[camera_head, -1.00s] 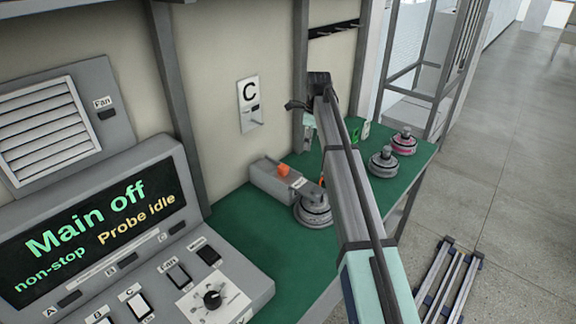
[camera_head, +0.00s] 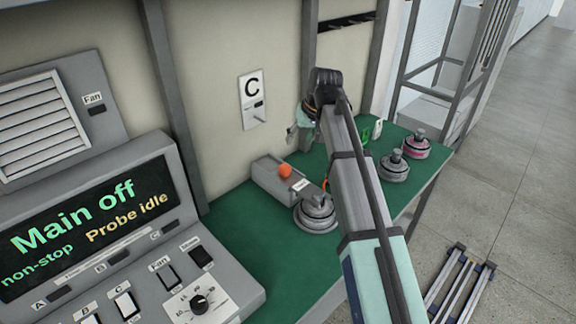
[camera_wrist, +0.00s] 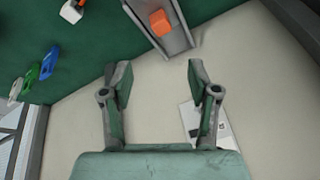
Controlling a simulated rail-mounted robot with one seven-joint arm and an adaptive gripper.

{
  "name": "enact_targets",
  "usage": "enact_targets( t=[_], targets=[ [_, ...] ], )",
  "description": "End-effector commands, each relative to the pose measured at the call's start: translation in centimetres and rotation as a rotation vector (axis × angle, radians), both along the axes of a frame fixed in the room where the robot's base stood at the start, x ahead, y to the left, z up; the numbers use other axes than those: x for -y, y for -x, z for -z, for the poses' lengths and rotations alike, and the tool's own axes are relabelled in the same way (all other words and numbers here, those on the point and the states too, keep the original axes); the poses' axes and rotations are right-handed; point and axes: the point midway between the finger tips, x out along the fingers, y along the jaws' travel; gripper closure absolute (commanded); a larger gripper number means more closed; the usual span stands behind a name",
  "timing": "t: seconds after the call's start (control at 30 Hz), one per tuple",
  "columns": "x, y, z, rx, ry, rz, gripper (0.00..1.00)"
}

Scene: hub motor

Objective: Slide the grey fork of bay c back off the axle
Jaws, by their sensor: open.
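The grey fork of bay c (camera_head: 270,181) is a channel-shaped piece with an orange knob (camera_head: 285,171) on it. It lies on the green bench below the C plate (camera_head: 252,98). Its front end meets the round grey hub motor (camera_head: 314,216); the axle contact is too small to make out. In the wrist view the fork (camera_wrist: 178,38) and orange knob (camera_wrist: 160,22) are at the top, beyond the fingertips. My gripper (camera_wrist: 158,78) is open and empty, apart from the fork. In the head view it is partly hidden by my arm, above and behind the fork.
Two more hubs, one grey (camera_head: 394,167) and one with a pink band (camera_head: 416,145), stand at the bench's right end.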

Motion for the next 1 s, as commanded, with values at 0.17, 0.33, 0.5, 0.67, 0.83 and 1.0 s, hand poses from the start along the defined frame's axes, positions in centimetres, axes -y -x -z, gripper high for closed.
enact_targets(
  t=[0.17,0.33,0.5,0.67,0.83,1.0],
  targets=[
    [-0.3,-0.1,-0.1,0.092,0.061,-0.281,0.4],
    [-0.3,-0.1,-0.1,0.134,0.097,-0.414,0.4],
    [-0.5,-0.4,0.6,0.141,0.104,-0.437,0.4],
    [-1.1,-0.8,2.5,0.139,0.104,-0.437,0.4],
    [-2.0,-1.6,5.4,0.137,0.104,-0.437,0.4],
    [-2.9,-2.5,8.2,0.139,0.104,-0.435,0.4]
  ],
)
